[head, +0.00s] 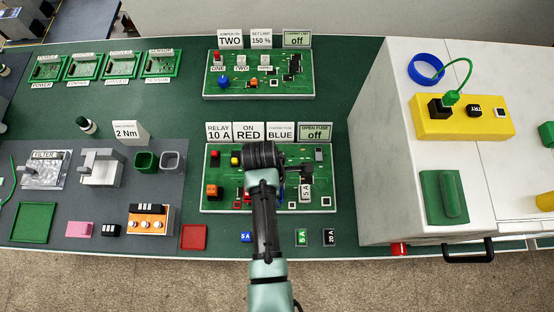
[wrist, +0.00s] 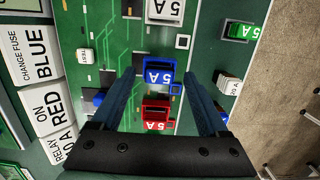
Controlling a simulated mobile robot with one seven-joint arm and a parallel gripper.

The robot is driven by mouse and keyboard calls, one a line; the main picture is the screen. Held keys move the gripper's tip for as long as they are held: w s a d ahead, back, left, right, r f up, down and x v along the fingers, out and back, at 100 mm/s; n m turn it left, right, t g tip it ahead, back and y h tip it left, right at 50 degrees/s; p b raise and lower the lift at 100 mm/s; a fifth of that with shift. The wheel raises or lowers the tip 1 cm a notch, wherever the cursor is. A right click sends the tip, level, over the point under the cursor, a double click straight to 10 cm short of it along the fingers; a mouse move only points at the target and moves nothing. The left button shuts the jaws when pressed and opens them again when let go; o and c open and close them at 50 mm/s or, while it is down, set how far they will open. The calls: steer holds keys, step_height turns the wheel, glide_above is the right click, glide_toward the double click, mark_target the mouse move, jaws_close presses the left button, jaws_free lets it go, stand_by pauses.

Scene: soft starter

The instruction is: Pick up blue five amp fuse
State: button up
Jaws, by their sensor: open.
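A blue fuse marked 5 A (wrist: 158,76) sits on the green circuit board (head: 211,180). In the wrist view it lies between the two fingertips of my gripper (wrist: 160,79), with gaps on both sides. My gripper is open, and nothing is held. A second blue fuse marked 5 A (head: 246,237) lies on the table in front of the board. A red fuse marked 5 A (wrist: 156,112) is beside the first blue one, nearer the gripper's palm.
A grey 5 A block (head: 305,190) is on the same board. Green (head: 301,237) and black (head: 329,237) fuses lie in front of it. A white fuse (wrist: 229,84) is near the right finger. Label cards (head: 264,132) stand behind the board. A white cabinet (head: 383,150) stands right.

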steer(key=shift+f, duration=0.25)
jaws_close()
stand_by(0.3)
step_height(320, 180, up, 11)
stand_by(0.5)
steer(key=shift+r+p, duration=2.5)
steer(key=shift+p, duration=0.8)
